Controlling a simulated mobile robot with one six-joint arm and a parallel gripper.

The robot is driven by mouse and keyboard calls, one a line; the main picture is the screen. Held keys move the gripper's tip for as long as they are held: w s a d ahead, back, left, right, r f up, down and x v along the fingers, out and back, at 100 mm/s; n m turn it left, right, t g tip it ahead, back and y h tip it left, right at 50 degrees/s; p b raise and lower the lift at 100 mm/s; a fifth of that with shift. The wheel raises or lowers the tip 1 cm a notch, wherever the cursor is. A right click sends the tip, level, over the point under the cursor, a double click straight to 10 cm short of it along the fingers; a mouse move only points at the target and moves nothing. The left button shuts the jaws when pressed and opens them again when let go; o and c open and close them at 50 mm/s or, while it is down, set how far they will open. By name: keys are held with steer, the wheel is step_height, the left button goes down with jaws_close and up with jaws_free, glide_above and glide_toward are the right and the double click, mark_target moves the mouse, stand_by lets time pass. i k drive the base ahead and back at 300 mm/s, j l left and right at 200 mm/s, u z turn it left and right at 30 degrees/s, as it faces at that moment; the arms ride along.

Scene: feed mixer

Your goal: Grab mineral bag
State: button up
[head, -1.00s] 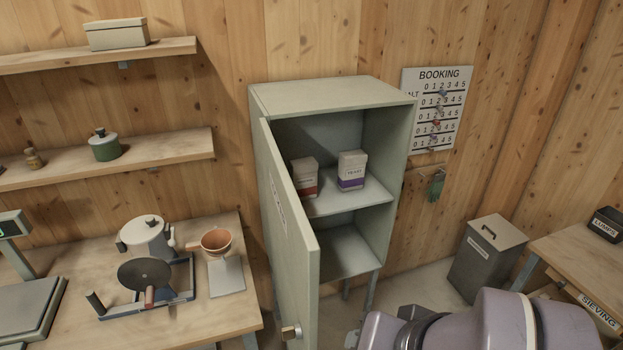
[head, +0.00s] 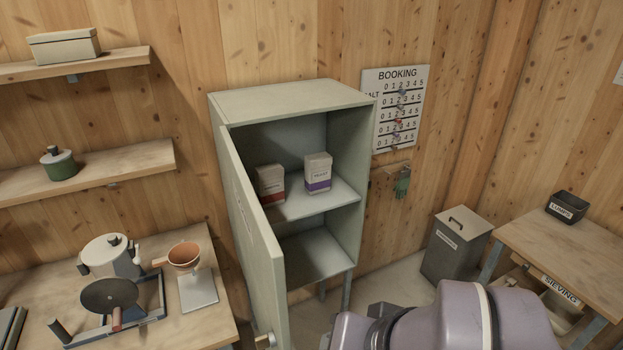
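Two small bags stand upright on the middle shelf of the open grey-green cabinet (head: 292,98). One has a red lower band (head: 271,184) and is partly hidden by the cabinet door (head: 252,240). The other has a purple band (head: 318,173) and stands to its right, apart from it. The labels are too small to read, so I cannot tell which is the mineral bag. My arm shows at the bottom right, in front of the cabinet's lower right side. My gripper itself is not in view.
The cabinet door hangs open toward me on the left. A workbench (head: 205,322) with a hand mill (head: 110,258) stands at left. A grey bin (head: 457,247) and a table (head: 575,245) with a black "LUMPS" tray (head: 567,206) stand at right. The lower shelf is empty.

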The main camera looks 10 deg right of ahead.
mark_target(270, 177)
steer(key=i+l, duration=0.35)
steer(key=i, duration=0.2)
steer(key=i+l, duration=0.4)
steer(key=i, duration=0.15)
steer(key=i+l, duration=0.35)
steer(key=i, duration=0.2)
